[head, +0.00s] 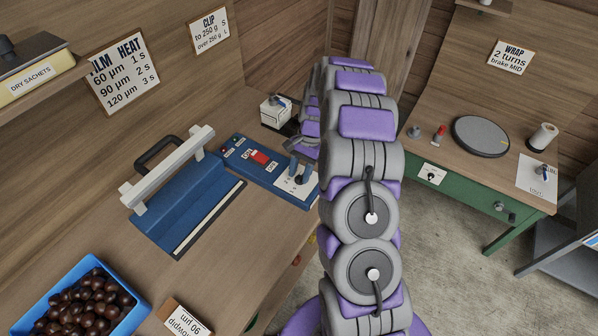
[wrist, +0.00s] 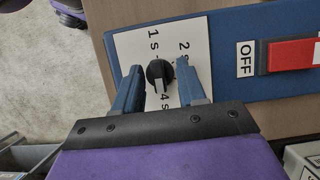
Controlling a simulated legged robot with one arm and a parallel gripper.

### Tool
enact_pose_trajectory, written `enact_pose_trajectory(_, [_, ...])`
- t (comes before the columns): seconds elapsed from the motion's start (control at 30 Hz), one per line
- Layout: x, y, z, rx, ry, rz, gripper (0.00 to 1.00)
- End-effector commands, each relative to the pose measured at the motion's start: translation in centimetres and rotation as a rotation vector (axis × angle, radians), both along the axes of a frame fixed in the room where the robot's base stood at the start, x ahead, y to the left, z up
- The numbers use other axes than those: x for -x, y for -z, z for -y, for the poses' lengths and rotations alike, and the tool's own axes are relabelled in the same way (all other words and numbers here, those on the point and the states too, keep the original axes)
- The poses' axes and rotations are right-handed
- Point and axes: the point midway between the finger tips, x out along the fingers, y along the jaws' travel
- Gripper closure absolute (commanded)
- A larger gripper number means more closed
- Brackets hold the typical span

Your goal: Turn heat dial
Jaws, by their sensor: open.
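The heat dial (wrist: 159,74) is a small black knob on a white plate (wrist: 133,45) marked 1 s, 2 s and 4 s in the wrist view. Any other mark is hidden. My gripper (wrist: 160,80) is open, with one blue finger on each side of the dial; I cannot tell whether they touch it. The plate sits at the right end of the blue heat sealer (head: 232,155) in the head view, where my gripper (head: 298,160) is over it. The sealer's pale bar (head: 168,168) is raised. A red switch (wrist: 292,54) lies beside an OFF label.
A wall sign (head: 124,72) lists 60 µm 1 s, 90 µm 2 s, 120 µm 3 s. A white box (head: 276,110) stands behind the sealer. A green bench (head: 470,195) is at right.

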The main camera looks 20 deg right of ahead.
Motion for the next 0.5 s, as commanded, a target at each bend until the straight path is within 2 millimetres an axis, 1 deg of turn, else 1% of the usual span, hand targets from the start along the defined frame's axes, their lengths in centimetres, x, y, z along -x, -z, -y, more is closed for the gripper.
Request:
enact_pose_trajectory(0.17, [-0.01, -0.02, -0.14, 0.002, 0.001, 0.0, 0.6])
enact_pose_trajectory(0.2, [-0.01, -0.04, -0.24, 0.003, 0.001, 0.001, 0.61])
enact_pose_trajectory(0.5, [0.02, -0.07, -0.66, 0.006, -0.002, 0.0, 0.9])
